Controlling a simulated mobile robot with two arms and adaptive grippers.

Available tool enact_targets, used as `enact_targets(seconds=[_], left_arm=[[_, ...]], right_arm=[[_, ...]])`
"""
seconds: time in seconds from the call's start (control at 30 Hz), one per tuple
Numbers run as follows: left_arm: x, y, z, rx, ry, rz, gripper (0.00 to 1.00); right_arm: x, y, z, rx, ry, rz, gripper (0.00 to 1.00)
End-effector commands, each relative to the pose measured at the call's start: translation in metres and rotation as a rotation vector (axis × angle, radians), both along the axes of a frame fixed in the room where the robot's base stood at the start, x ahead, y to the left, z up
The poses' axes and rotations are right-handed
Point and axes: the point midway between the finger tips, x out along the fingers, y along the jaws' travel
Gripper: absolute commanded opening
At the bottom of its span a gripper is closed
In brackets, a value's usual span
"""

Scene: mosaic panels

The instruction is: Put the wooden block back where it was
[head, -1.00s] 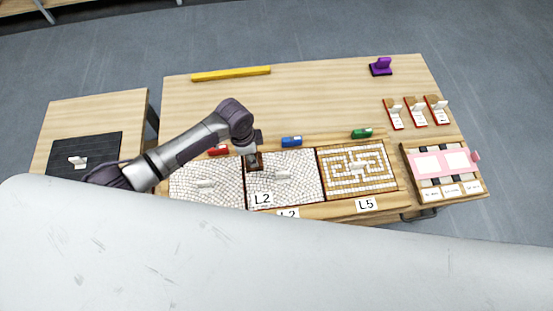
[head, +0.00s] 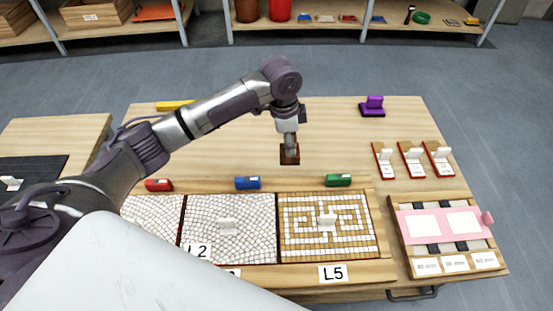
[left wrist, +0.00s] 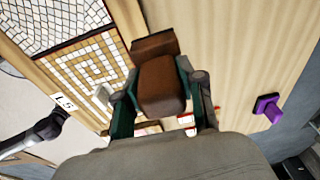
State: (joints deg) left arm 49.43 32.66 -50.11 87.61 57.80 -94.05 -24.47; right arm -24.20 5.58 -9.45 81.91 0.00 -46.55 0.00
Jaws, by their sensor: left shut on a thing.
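My left gripper (head: 290,144) is shut on the brown wooden block (head: 289,157). The block is over the bare wood of the table (head: 220,145), behind the panels, between the blue and green pieces but farther back. In the left wrist view the block (left wrist: 161,85) sits between both fingers, with a wider brown part (left wrist: 154,46) beyond it. I cannot tell whether its underside touches the table. My right gripper is not in view.
Mosaic panels (head: 225,247) line the front edge, with red (head: 159,185), blue (head: 248,183) and green (head: 338,180) pieces behind them. A purple piece (head: 373,105) stands at the back right. Red-edged cards (head: 413,167) and a pink-topped tray (head: 402,238) are on the right.

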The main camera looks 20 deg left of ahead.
Motion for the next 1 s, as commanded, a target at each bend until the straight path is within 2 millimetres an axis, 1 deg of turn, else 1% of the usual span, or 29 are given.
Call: enact_targets(seconds=[0.03, 0.17, 0.3, 0.4, 0.5, 0.63, 0.83, 0.9, 1.0], left_arm=[[0.003, 0.01, -0.006, 0.003, 0.003, 0.007, 0.04], [0.012, 0.037, -0.024, 0.002, 0.002, 0.008, 0.04], [0.023, 0.067, -0.044, 0.002, 0.002, 0.008, 0.04], [0.029, 0.085, -0.054, 0.0, 0.001, 0.006, 0.04], [0.034, 0.096, -0.061, 0.0, -0.001, 0.003, 0.04], [0.036, 0.103, -0.066, 0.0, 0.0, 0.001, 0.04], [0.036, 0.103, -0.096, 0.0, 0.001, 0.001, 0.04], [0.036, 0.103, -0.102, 0.001, 0.001, 0.001, 0.04], [0.036, 0.103, -0.105, 0.0, -0.001, 0.0, 0.04]], right_arm=[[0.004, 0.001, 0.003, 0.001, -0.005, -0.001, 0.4], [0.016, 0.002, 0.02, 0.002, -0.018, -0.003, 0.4], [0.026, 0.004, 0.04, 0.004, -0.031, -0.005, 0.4], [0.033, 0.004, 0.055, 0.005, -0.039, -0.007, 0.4], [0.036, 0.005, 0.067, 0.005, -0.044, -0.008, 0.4], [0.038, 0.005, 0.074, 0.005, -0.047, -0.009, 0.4], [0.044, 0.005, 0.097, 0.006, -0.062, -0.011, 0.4], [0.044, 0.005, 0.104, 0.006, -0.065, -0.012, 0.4], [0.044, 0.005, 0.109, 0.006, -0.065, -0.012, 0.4]])
